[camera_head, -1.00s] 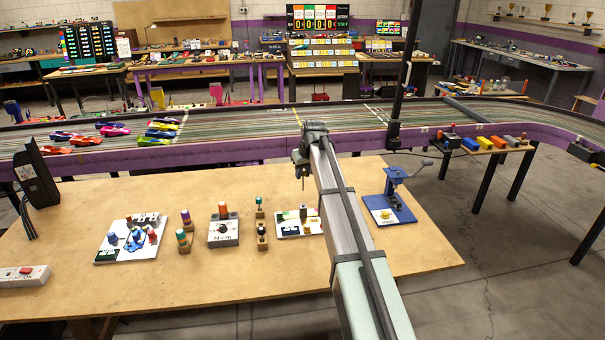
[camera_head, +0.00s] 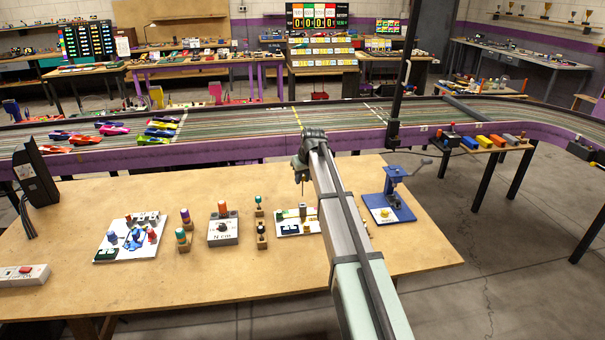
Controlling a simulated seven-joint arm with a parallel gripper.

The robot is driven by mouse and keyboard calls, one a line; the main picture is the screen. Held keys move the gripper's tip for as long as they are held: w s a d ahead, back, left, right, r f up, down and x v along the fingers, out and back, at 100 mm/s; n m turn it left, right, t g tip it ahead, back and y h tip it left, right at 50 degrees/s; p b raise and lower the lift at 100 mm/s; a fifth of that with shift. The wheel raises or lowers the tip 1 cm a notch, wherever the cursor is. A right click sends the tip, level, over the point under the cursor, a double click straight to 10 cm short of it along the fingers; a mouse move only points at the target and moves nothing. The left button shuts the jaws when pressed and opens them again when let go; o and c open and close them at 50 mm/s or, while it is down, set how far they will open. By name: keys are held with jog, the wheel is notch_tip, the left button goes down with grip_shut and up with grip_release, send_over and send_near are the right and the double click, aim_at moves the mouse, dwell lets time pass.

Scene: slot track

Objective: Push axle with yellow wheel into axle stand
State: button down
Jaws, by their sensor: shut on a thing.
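My gripper (camera_head: 302,184) hangs pointing down above the white board with a grey post (camera_head: 303,209). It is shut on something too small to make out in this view. A small yellow round piece (camera_head: 385,212) shows on the white plate at the foot of the blue lever press (camera_head: 396,190), to the right of my gripper. I cannot tell whether it is the yellow wheel on its axle. I cannot surely pick out the axle stand. My arm hides part of the table between the white board and the press.
On the wooden table (camera_head: 200,285) stand a white kit board (camera_head: 110,255), a grey box with an orange knob (camera_head: 223,232) and several small coloured posts to the left. A power strip (camera_head: 22,275) lies at the left edge. The table's front is clear. The slot track (camera_head: 250,125) runs behind.

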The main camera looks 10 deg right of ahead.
aim_at(303, 181)
jog(key=shift+f, duration=1.55)
jog(key=shift+f, duration=2.8)
dwell(0.4)
jog(key=c, duration=0.8)
grip_release()
jog(key=shift+c, duration=0.2)
jog(key=v, duration=1.3)
jog(key=shift+s+r, duration=0.2)
jog(key=shift+r, duration=0.1)
jog(key=shift+d, duration=0.1)
